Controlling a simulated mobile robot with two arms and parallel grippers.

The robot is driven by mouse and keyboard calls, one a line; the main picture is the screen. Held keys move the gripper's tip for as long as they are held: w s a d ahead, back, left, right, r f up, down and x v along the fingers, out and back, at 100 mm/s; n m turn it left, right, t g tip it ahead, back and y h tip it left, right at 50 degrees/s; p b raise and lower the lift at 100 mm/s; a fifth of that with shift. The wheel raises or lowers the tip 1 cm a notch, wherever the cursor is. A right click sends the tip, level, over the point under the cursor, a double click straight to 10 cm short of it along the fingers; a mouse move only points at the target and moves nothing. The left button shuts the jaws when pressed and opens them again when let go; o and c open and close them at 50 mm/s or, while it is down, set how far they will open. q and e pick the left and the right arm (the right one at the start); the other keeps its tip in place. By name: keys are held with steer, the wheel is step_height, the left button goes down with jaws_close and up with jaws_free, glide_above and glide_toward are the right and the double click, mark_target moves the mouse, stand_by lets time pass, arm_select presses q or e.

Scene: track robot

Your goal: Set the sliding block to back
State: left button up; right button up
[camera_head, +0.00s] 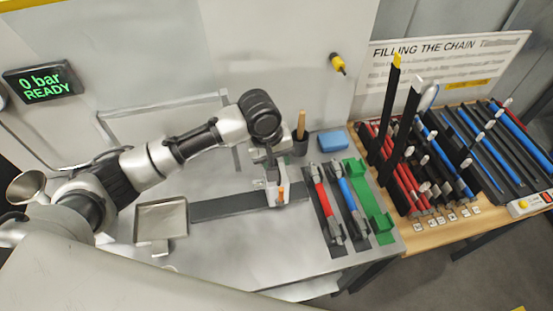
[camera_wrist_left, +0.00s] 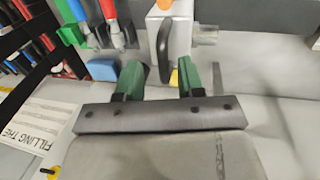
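The sliding block (camera_head: 273,193) is a light grey block with an orange part, on a dark rail (camera_head: 222,207) on the bench. It sits toward the rail's right end. My left gripper (camera_head: 268,160) is right at the block, and the arm partly hides the block's top in the head view. In the left wrist view, the block (camera_wrist_left: 180,30) shows a black loop handle (camera_wrist_left: 164,52). The green fingers of my left gripper (camera_wrist_left: 160,76) stand apart on either side of the handle, with visible gaps. My right gripper is in neither view.
A square metal tray (camera_head: 161,221) stands left of the rail. Red (camera_head: 322,202) and blue (camera_head: 349,200) tools and a green holder (camera_head: 372,203) lie to the right. A blue block (camera_head: 333,140) and a dark cup with a wooden handle (camera_head: 300,135) stand behind.

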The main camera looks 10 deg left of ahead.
arm_select(q)
step_height(320, 180, up, 10)
steer(key=a+b, duration=0.1)
steer(key=shift+s+a+b, duration=0.25)
steer(key=shift+s+b, duration=0.1)
steer(key=shift+f, duration=0.1)
